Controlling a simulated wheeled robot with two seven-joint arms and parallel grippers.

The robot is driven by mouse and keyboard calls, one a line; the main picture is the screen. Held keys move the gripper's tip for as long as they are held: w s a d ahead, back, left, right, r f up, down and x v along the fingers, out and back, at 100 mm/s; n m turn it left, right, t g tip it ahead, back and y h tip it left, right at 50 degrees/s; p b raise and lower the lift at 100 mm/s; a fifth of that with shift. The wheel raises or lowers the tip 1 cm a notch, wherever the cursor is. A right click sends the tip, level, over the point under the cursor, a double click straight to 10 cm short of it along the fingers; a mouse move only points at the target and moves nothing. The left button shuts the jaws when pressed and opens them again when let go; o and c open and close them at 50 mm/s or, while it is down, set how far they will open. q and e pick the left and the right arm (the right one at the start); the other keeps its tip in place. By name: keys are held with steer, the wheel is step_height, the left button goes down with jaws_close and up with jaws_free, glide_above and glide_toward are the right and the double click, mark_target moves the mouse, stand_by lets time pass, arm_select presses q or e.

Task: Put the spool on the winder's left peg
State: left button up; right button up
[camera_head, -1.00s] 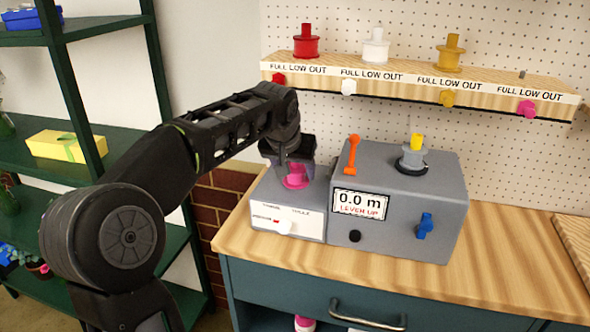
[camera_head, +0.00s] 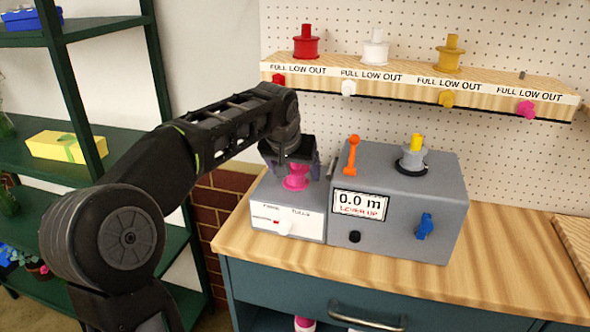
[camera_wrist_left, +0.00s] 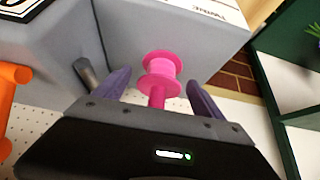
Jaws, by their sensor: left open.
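The pink spool (camera_head: 296,178) stands upright on top of the low grey box at the left of the winder (camera_head: 410,205). Any peg inside it is hidden. My left gripper (camera_head: 297,172) is open above the spool, with its purple fingers apart on either side. In the left wrist view the spool (camera_wrist_left: 160,72) shows between the spread fingers (camera_wrist_left: 160,92), with a gap to each, and its narrow pink handle points towards the palm. The winder's display reads 0.0 m, LEVER UP. My right gripper is out of view.
The orange lever (camera_head: 351,154) stands close to the right of my gripper. A grey spindle with a yellow top (camera_head: 416,143) rises from the winder. A shelf (camera_head: 420,84) with red, white and yellow spools runs above. The wooden counter (camera_head: 500,262) is clear at right.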

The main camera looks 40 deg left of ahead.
arm_select(q)
steer(key=v, duration=1.2)
steer(key=shift+c, duration=0.2)
stand_by(1.0)
